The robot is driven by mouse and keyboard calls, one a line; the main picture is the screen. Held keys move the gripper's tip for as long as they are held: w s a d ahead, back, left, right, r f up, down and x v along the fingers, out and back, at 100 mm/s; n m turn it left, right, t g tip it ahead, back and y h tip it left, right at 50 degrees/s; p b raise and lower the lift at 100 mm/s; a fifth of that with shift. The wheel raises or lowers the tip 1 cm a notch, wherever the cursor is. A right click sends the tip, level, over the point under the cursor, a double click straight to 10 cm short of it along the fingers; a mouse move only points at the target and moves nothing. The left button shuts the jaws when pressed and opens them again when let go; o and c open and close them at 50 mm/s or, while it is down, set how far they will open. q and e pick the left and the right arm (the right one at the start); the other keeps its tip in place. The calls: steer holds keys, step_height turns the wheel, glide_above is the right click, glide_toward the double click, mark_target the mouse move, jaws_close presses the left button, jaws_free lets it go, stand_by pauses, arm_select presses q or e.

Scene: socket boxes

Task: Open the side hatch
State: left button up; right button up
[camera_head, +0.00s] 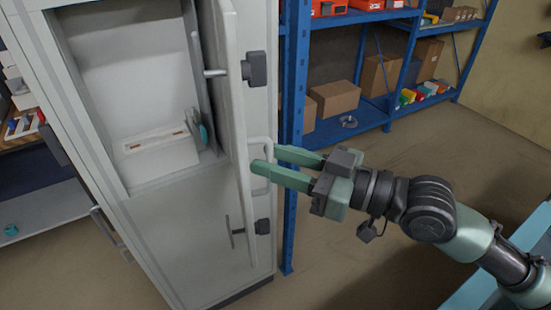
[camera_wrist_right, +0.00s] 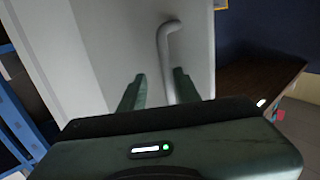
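A tall light-grey cabinet (camera_head: 75,110) stands at the left in the head view. Its hatch panel (camera_head: 236,120) stands at a steep angle along its right side, and the white interior shows beside it. A pale bar handle (camera_head: 263,150) is on the panel's outer face; it also shows as a bent grey bar in the right wrist view (camera_wrist_right: 163,45). My right gripper (camera_head: 262,172) is at this handle. Its green fingers are apart, with the bar between them in the right wrist view (camera_wrist_right: 158,85), nearer the right finger. Contact cannot be told. My left gripper is not in view.
Dark latches (camera_head: 255,68) with levers sit above and below the handle. Blue shelving (camera_head: 295,110) with cardboard boxes (camera_head: 335,98) and coloured bins stands behind the panel. Open brown floor (camera_head: 345,215) lies right of the cabinet. A low shelf (camera_head: 45,212) is at the left.

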steer(key=shift+s+d, duration=0.1)
steer(key=shift+s, duration=0.05)
steer(key=b+v, duration=0.5)
steer(key=v, duration=0.2)
steer(key=shift+s+d, duration=0.2)
steer(key=shift+d, duration=0.15)
steer(key=shift+c, duration=0.2)
